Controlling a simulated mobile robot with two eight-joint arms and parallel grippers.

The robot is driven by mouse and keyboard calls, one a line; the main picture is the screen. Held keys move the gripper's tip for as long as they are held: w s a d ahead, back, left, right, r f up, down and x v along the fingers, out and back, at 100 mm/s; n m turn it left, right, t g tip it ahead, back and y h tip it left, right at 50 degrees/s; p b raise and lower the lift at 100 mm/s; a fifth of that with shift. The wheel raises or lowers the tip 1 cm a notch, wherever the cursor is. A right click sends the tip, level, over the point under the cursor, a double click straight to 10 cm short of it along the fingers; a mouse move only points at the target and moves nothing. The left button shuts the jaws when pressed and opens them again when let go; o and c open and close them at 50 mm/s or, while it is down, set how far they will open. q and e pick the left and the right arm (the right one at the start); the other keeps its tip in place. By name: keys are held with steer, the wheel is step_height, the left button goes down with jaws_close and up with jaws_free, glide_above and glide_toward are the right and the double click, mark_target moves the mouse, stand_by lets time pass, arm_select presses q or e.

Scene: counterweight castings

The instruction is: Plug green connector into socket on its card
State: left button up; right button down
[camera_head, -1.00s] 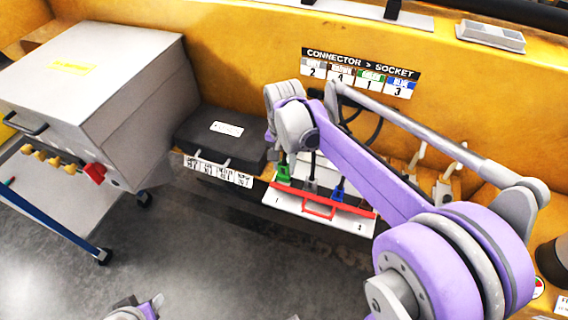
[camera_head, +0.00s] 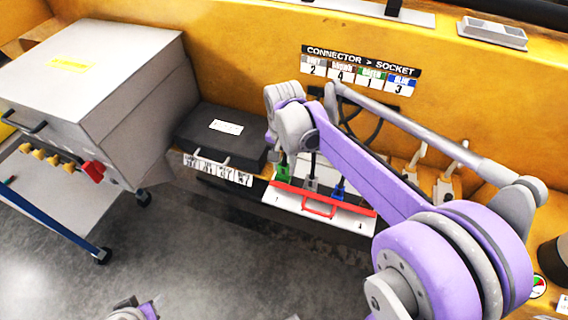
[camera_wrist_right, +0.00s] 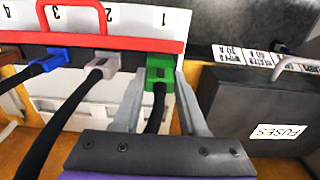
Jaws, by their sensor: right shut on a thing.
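My right gripper (camera_wrist_right: 162,88) is shut on the green connector (camera_wrist_right: 159,71), with one finger on each side of it. The connector's black cable runs back between the fingers. The connector is at the number 1 position of the white socket panel (camera_wrist_right: 150,16), close against its red edge; the socket mouth is hidden, so I cannot tell how deep it sits. The green connector also shows below my right wrist in the head view (camera_head: 283,173). The card (camera_head: 360,70) on the yellow wall shows green with 1. My left gripper's fingers are not seen.
A grey connector (camera_wrist_right: 103,66) and a blue connector (camera_wrist_right: 50,60) sit beside it at 2 and 3, their cables close by. A black fuse box (camera_wrist_right: 262,112) stands near the gripper. A red handle (camera_head: 320,208) sticks out in front. A grey cabinet (camera_head: 95,80) stands left.

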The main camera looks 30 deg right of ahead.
mark_target(284, 165)
steer(key=shift+f+b, duration=0.55)
steer(key=shift+f, duration=0.45)
steer(key=shift+c, duration=1.8)
jaws_free()
steer(key=shift+r, duration=0.15)
step_height(284, 165, up, 11)
steer(key=shift+f+p, duration=0.15)
steer(key=shift+p, duration=0.3)
